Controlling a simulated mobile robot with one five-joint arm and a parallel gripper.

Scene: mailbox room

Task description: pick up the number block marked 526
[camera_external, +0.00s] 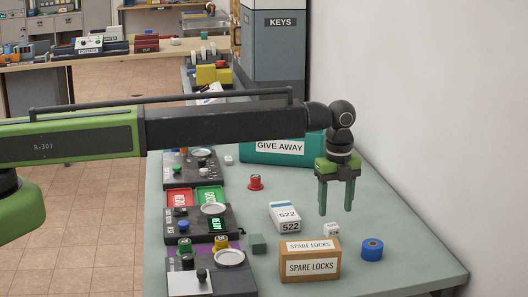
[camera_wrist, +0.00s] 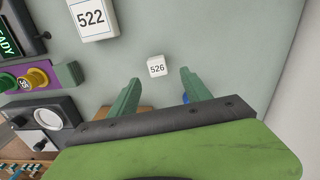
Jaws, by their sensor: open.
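The number block marked 526 (camera_wrist: 157,66) is a small white cube lying on the table in the wrist view, ahead of and between my fingertips. In the external view it is the small white block (camera_external: 332,230) just behind the SPARE LOCKS box. My gripper (camera_external: 336,212) has two green fingers pointing down, open and empty, and appears above the table near the block. The fingers (camera_wrist: 158,84) also show apart in the wrist view, not touching the block. The height gap between fingertips and block is hard to tell.
A larger white block marked 522 (camera_external: 284,217) lies left of the 526 block. The brown SPARE LOCKS box (camera_external: 311,266) and a blue roll (camera_external: 372,249) stand close by. A teal GIVE AWAY bin (camera_external: 257,158) is behind. Panels with buttons (camera_external: 205,228) line the left edge; a wall is right.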

